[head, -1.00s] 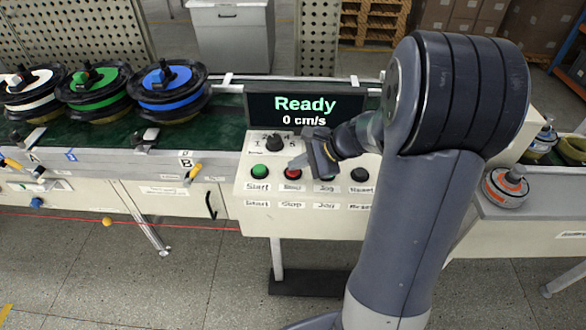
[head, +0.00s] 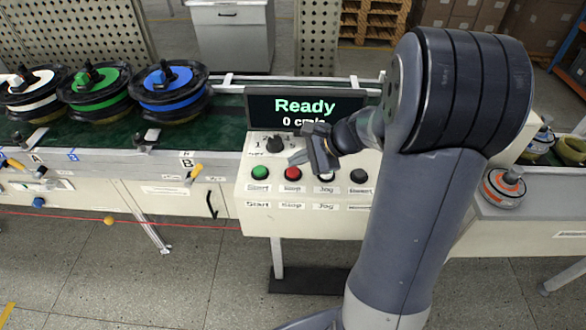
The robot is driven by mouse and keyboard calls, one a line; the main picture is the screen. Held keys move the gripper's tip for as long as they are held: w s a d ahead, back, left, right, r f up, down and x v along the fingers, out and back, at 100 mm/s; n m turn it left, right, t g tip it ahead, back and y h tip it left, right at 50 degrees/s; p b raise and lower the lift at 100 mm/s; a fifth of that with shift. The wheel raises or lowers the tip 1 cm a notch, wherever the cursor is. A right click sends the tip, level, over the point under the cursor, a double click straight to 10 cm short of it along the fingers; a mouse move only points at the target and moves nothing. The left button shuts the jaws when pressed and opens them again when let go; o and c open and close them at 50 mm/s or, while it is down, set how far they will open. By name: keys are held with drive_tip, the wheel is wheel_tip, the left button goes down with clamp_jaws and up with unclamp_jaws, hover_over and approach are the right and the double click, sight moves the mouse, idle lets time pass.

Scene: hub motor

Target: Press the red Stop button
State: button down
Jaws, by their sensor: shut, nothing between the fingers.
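The red Stop button (head: 292,174) is on the sloped white control panel (head: 252,222), between the green Start button (head: 260,173) and a Jog button (head: 327,175). A dark button (head: 358,176) is at the right of the row. My gripper (head: 298,159) is shut and empty. In the picture its tips lie just above the red button, and the button's face is largely visible. I cannot tell the exact gap; the tips look apart from the panel.
A black rotary knob (head: 275,143) sits just left of my gripper. The display (head: 305,107) behind reads "Ready" and "0 cm/s".

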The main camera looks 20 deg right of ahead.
sight(298, 171)
drive_tip(key=shift+r+p, duration=2)
drive_tip(key=shift+r, duration=0.55)
drive_tip(key=shift+f, duration=0.1)
